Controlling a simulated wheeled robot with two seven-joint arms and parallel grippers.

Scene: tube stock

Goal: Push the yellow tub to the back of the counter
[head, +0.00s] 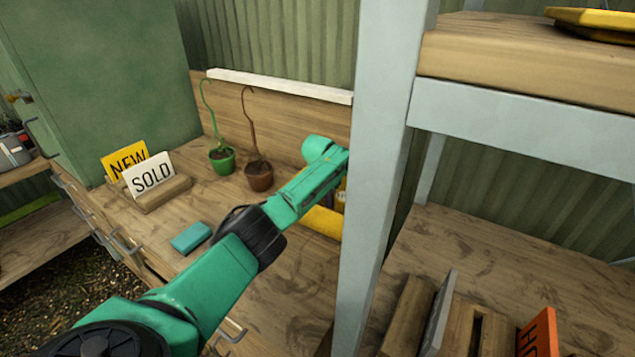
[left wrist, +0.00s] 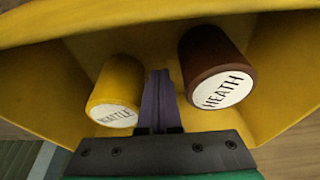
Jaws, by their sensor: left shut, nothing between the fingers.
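The yellow tub (head: 321,222) stands on the wooden counter (head: 285,268), mostly hidden behind my left arm and the pale post. In the left wrist view the tub (left wrist: 60,85) fills most of the picture. Inside it are a yellow container labelled WATTLE (left wrist: 117,92) and a brown container labelled HEATH (left wrist: 213,68). My left gripper (left wrist: 158,75) is shut and empty, its dark fingers between the two containers and over the tub's inside. I cannot tell whether the fingers touch the tub. The head view hides these fingers. My right gripper is not in view.
A green pot (head: 222,162) and a brown pot (head: 259,177) with hooked stems stand left of my arm. The pale post (head: 375,170) rises close to my forearm.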

